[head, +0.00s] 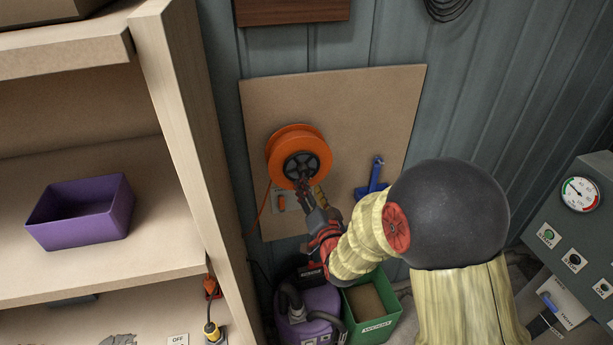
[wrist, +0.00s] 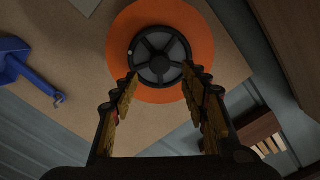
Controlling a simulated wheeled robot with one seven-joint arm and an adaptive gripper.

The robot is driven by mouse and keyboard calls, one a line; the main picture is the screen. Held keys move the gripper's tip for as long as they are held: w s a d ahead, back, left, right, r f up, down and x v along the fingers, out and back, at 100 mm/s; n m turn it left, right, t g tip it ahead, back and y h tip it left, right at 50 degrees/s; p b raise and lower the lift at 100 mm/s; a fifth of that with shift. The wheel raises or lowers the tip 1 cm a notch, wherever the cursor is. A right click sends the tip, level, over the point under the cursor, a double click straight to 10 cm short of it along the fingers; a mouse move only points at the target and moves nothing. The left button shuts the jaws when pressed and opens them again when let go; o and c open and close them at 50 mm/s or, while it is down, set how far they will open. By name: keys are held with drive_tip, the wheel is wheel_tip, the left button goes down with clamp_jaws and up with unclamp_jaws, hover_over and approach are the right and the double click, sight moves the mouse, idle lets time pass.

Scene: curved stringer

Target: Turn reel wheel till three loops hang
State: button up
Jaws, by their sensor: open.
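An orange reel (head: 287,143) with a dark spoked hub wheel (head: 300,167) is mounted on a tan board (head: 345,110) on the wall. An orange cord (head: 261,215) hangs down from its left side. My gripper (head: 308,190) is at the lower edge of the hub in the head view. In the wrist view my gripper (wrist: 162,100) is open, with its two fingers apart below the hub wheel (wrist: 160,56). The orange reel (wrist: 196,30) fills the area around the hub there. Nothing shows between the fingers. I cannot tell whether a fingertip touches the wheel.
A blue holder (head: 373,180) is on the board to the right of the reel. A wooden shelf with a purple bin (head: 82,211) stands at left. A purple vacuum (head: 308,312) and a green crate (head: 384,322) sit below. A gauge panel (head: 578,194) is at right.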

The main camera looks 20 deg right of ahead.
sight(303, 170)
drive_tip(key=w, duration=0.6)
drive_tip(key=shift+p, duration=0.35)
drive_tip(key=shift+c, duration=1)
drive_tip(key=c, duration=1)
drive_tip(key=shift+o, duration=0.2)
